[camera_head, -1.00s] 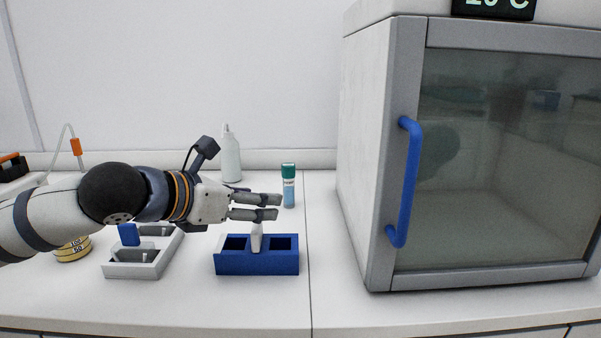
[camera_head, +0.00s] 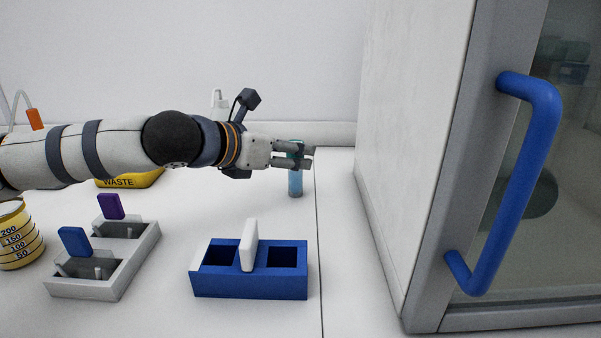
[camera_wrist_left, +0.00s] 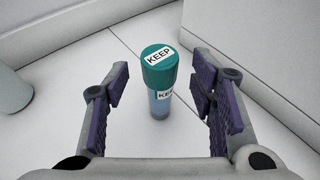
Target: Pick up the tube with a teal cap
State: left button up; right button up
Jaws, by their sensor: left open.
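The tube with a teal cap (camera_wrist_left: 158,68) stands upright on the white worktop, with blue liquid inside and "KEEP" labels on its cap and side. In the left wrist view it is between the two open fingers of my left gripper (camera_wrist_left: 160,100), with a gap on each side. In the head view the gripper (camera_head: 308,155) is level with the cap and its fingers hide part of it; the blue lower part of the tube (camera_head: 295,184) shows below them. My right gripper is not in view.
A blue rack (camera_head: 250,291) with a white upright piece stands in front. A grey tray (camera_head: 82,290) with blue and purple pieces is at left, near a yellow-marked beaker (camera_head: 14,238). A white cabinet with a blue handle (camera_head: 540,150) fills the right side.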

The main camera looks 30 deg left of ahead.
pick_arm(q)
jog(key=shift+w+d+f, duration=0.15)
jog(key=shift+w+f, duration=0.65)
jog(key=shift+w, duration=0.35)
jog(key=shift+r, duration=0.35)
jog(key=shift+c, duration=1.3)
jog(key=c, duration=0.9)
